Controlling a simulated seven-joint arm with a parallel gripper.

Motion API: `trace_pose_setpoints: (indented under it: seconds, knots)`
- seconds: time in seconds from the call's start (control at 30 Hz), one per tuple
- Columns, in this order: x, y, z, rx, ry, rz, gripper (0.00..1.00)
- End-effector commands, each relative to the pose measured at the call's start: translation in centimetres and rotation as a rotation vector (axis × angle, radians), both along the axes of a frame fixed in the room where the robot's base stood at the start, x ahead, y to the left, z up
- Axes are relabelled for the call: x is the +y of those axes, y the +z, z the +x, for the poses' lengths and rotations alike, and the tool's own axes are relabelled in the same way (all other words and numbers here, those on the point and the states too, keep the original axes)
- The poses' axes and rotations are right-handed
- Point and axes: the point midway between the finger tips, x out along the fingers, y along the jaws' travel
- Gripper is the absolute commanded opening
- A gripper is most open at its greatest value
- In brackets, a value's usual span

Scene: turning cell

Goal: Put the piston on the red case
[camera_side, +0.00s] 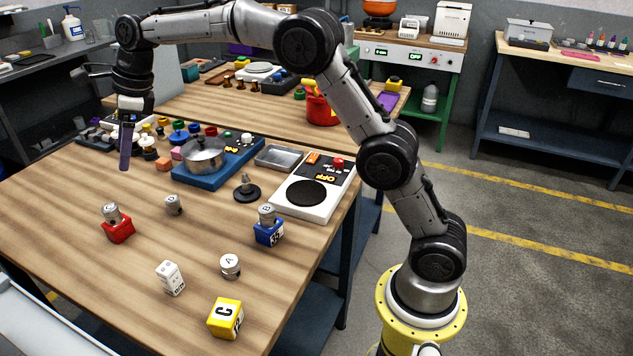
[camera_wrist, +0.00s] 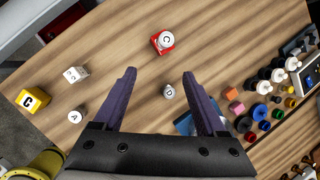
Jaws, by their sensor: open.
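The red case (camera_side: 118,233) sits at the left of the table, with a metal piston marked C (camera_side: 111,213) standing on it; the wrist view also shows the red case (camera_wrist: 156,46) and piston C (camera_wrist: 166,39). A piston marked D (camera_side: 174,205) stands on the bare table to the right of the red case. A piston marked A (camera_side: 230,266) stands near the front. A piston marked B (camera_side: 267,215) is on the blue case (camera_side: 268,235). My gripper (camera_side: 124,165) is open and empty, above the table; its purple fingers (camera_wrist: 158,74) are wide apart.
A white block (camera_side: 170,278) and a yellow case (camera_side: 226,318) stand at the front. A pot (camera_side: 204,155) on a blue board (camera_side: 221,174), a dark round stand (camera_side: 247,192) and a white hotplate (camera_side: 313,197) lie behind. Several coloured pieces crowd the back left.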

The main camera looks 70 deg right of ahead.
Motion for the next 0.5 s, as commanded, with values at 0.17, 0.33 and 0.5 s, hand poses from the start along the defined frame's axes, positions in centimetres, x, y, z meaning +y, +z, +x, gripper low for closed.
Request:
trace_pose_setpoints:
  seconds: [0.17, 0.33, 0.5]
  knots:
    - [-1.9, 4.4, -7.6, -0.106, 0.359, -0.177, 0.74]
    - [-3.5, 6.3, -15.3, -0.187, 0.714, -0.357, 0.74]
    - [-5.0, 6.4, -23.3, -0.250, 1.072, -0.544, 0.74]
